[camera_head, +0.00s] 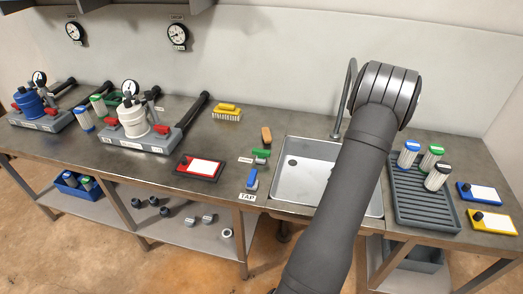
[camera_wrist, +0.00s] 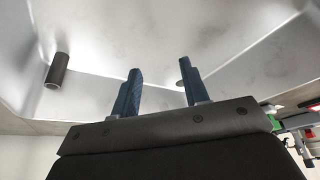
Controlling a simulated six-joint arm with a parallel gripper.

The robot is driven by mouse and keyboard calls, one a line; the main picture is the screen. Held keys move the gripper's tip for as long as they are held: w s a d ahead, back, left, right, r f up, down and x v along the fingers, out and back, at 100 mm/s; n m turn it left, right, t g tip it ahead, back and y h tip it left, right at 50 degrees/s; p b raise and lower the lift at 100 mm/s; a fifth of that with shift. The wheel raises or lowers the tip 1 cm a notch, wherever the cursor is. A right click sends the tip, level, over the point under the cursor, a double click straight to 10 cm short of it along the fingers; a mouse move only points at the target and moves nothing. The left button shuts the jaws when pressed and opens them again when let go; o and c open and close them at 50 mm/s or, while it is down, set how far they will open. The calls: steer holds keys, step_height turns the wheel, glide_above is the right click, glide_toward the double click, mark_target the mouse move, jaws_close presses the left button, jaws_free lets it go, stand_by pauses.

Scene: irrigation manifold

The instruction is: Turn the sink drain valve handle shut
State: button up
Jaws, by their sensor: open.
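A green valve handle (camera_head: 261,154) stands on the counter just left of the sink (camera_head: 283,192), beside a small label too blurred to read. A blue valve handle (camera_head: 251,179) stands nearer the front edge, behind a label reading TAP. I cannot read which handle is marked as the drain. My gripper (camera_wrist: 160,72) is open and empty in the wrist view, its two blue fingers apart against the pale sink basin. A green part (camera_wrist: 272,118) shows at the right edge there, clear of the fingers. In the head view my arm hides the gripper.
A curved faucet (camera_head: 345,95) rises behind the sink. A ribbed grey rack (camera_head: 415,200) with several capped cylinders stands to its right. An orange block (camera_head: 266,135) lies behind the green handle, and a red-framed panel (camera_head: 200,167) lies left of the handles.

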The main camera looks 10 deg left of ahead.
steer(key=a+r, duration=0.9)
steer(key=r, duration=0.3)
steer(key=n+g+y, duration=0.1)
steer(key=n+g, duration=0.2)
steer(key=n, duration=0.6)
glide_toward(262, 151)
steer(key=x, duration=0.8)
steer(key=shift+w+a+f, duration=0.1)
steer(key=shift+a+f, duration=0.1)
steer(key=shift+f, duration=0.1)
jaws_close()
